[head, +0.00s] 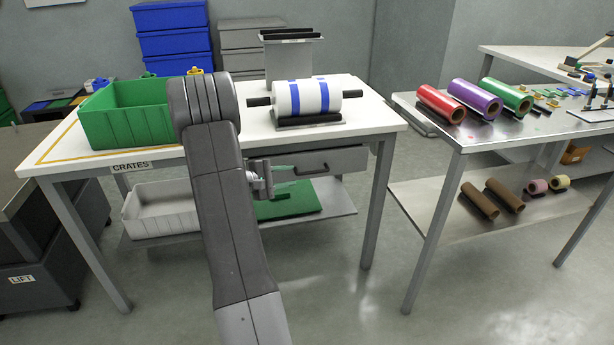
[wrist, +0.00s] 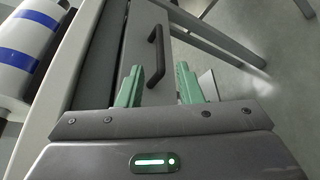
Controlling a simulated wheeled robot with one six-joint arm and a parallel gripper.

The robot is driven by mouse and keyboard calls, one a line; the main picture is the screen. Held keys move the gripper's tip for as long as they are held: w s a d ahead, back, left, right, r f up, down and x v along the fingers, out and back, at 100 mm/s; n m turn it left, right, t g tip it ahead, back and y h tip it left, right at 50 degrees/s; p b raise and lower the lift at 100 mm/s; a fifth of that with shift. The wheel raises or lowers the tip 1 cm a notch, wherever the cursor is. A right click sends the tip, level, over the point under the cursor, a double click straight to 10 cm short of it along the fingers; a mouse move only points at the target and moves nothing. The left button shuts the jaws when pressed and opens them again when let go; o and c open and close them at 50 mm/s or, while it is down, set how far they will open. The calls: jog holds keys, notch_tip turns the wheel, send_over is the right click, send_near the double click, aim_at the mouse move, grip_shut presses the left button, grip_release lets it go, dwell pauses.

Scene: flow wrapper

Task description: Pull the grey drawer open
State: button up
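The grey drawer (head: 335,161) sits under the white tabletop, to the right of my arm in the head view. Its front also shows in the wrist view (wrist: 132,62), with a dark bar handle (wrist: 156,56) on it. The drawer looks closed. My gripper (head: 283,178) is left of the handle (head: 312,171) in the head view. In the wrist view my gripper (wrist: 160,85) has its two green fingers spread apart. The handle lies ahead, between the lines of the fingers, and nothing is held. Whether the fingertips reach past the handle is hard to tell.
A green crate (head: 128,122) and a white roll with blue bands (head: 308,97) stand on the table (head: 225,135). Below are a pale crate (head: 160,210) and a green sheet (head: 288,202) on a shelf. A metal table (head: 480,134) with coloured rolls stands right; floor between is clear.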

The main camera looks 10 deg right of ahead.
aim_at(308, 173)
jog(key=b+x, duration=0.1)
jog(key=x, duration=0.6)
jog(key=shift+w+d+f, duration=0.1)
jog(key=shift+d+f, duration=0.05)
jog(key=shift+d, duration=0.2)
jog(key=shift+c, duration=0.3)
grip_shut()
